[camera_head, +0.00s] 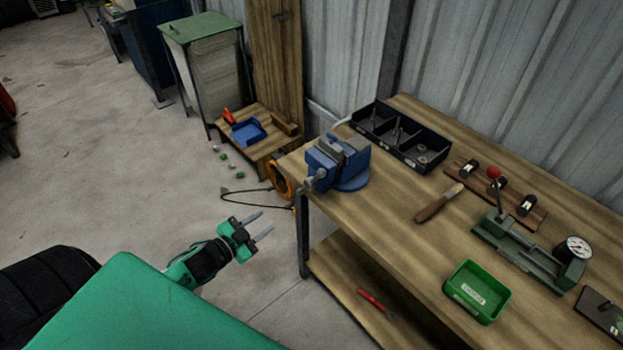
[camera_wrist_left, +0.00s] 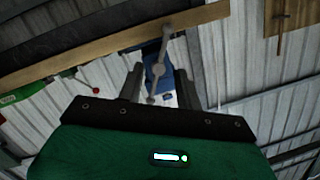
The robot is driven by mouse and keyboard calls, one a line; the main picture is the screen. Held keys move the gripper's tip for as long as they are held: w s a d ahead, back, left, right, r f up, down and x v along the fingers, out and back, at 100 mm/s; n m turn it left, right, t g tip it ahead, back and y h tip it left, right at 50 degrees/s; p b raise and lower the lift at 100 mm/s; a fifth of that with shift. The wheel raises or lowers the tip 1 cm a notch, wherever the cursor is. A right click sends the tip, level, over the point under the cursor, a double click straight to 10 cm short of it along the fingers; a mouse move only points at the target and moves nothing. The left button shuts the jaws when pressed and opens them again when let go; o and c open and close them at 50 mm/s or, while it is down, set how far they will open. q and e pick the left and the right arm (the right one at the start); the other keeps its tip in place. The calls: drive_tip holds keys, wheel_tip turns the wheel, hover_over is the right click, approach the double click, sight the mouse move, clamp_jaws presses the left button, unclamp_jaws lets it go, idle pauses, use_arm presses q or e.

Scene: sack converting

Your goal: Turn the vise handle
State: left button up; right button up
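The blue vise (camera_head: 338,165) is mounted at the near left corner of the wooden workbench. Its grey handle (camera_head: 321,174) is on the side facing my left arm; it looks small and partly blends with the vise in the head view. My left gripper (camera_head: 267,220) is open and empty, to the left of the vise, clear of the bench edge and apart from the handle. In the left wrist view, the handle (camera_wrist_left: 159,67) is a grey bar with knobbed ends, seen between the open fingers (camera_wrist_left: 158,72), with the blue vise (camera_wrist_left: 150,72) behind it. My right gripper is not in view.
The workbench (camera_head: 390,215) also holds a black divided tray (camera_head: 378,143), a wooden-handled tool (camera_head: 433,208), a green bin (camera_head: 476,292) and a green gauge fixture (camera_head: 520,245). An orange ring (camera_head: 281,181) with a dark cable is beside the bench's left end. The floor around my left gripper is open.

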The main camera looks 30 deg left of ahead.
sight(316, 178)
use_arm(q)
drive_tip(key=d+r+m+h, duration=0.2)
drive_tip(key=d+r+h, duration=0.15)
drive_tip(key=r, duration=0.65)
drive_tip(key=shift+t+y, duration=0.35)
drive_tip(key=shift+t, duration=0.05)
drive_tip(key=p+x, duration=0.4)
drive_tip(key=x, duration=0.8)
drive_tip(key=shift+d, duration=0.15)
drive_tip(key=shift+x, duration=0.9)
drive_tip(key=shift+c, duration=0.3)
clamp_jaws()
